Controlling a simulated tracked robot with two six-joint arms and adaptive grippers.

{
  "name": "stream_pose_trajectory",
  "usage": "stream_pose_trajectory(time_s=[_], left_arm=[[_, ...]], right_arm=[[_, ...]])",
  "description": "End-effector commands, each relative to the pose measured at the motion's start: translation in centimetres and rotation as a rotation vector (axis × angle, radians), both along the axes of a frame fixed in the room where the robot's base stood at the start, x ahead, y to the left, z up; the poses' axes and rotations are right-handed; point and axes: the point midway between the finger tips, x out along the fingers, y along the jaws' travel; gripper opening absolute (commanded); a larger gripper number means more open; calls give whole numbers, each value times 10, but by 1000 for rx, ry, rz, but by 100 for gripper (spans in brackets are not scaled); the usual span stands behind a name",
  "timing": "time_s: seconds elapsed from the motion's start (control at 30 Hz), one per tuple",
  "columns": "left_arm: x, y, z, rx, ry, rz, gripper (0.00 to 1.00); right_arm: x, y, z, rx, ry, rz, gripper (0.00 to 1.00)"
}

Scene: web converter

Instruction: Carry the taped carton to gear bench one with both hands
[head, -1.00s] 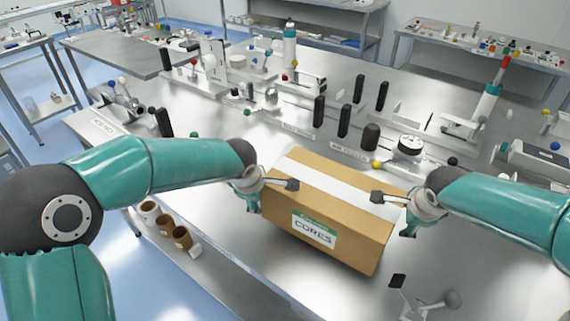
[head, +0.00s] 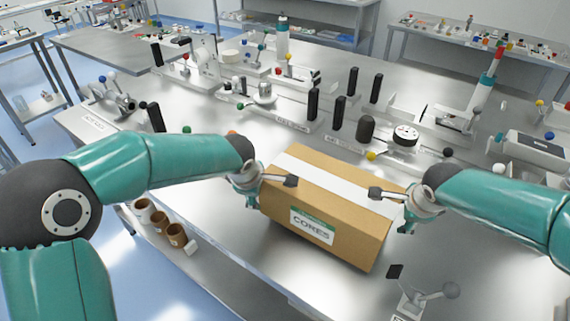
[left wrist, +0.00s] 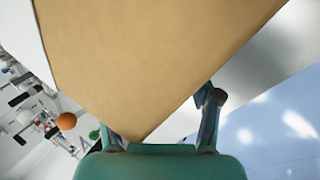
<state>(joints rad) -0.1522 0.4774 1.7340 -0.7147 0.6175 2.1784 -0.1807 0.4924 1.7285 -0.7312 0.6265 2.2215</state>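The taped carton (head: 325,215), brown with a white tape strip and a "CORES" label, is between my two grippers, tilted in the head view. My left gripper (head: 272,188) is at its left end, with one dark fingertip over the top. My right gripper (head: 392,208) is at the right end, also with one fingertip over the top. In the left wrist view the carton (left wrist: 150,60) fills the upper middle, and the fingers of my left gripper (left wrist: 160,120) are spread apart at its corner. The carton's underside is hidden. Which bench is gear bench one is unclear.
A steel bench (head: 230,130) in front holds black posts (head: 313,104), a dial (head: 405,135) and other fixtures. A small stand (head: 410,300) is right of the carton. Brown cores (head: 160,222) sit on a lower shelf at left. More benches (head: 120,50) stand behind, with blue floor between.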

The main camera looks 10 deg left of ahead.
Motion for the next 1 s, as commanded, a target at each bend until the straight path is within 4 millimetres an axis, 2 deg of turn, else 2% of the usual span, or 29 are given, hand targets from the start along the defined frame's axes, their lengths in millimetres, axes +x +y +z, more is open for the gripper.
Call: stream_pose_trajectory(time_s=[0.03, 0.53, 0.8, 0.97, 1.0], left_arm=[[1, -12, -4, -10, -11, -22, 62], [1, -11, -32, -11, -11, -21, 62], [0, 1, -28, -10, -9, -17, 62], [1, 13, -27, -8, -11, -14, 88], [0, 15, -27, -8, -11, -14, 90]], right_arm=[[1, 14, -3, 9, -11, 28, 62], [1, 14, -31, 9, -11, 28, 62], [0, 2, -28, 9, -8, 25, 62], [0, -10, -27, 7, -9, 21, 62], [0, -12, -27, 6, -9, 21, 62]])
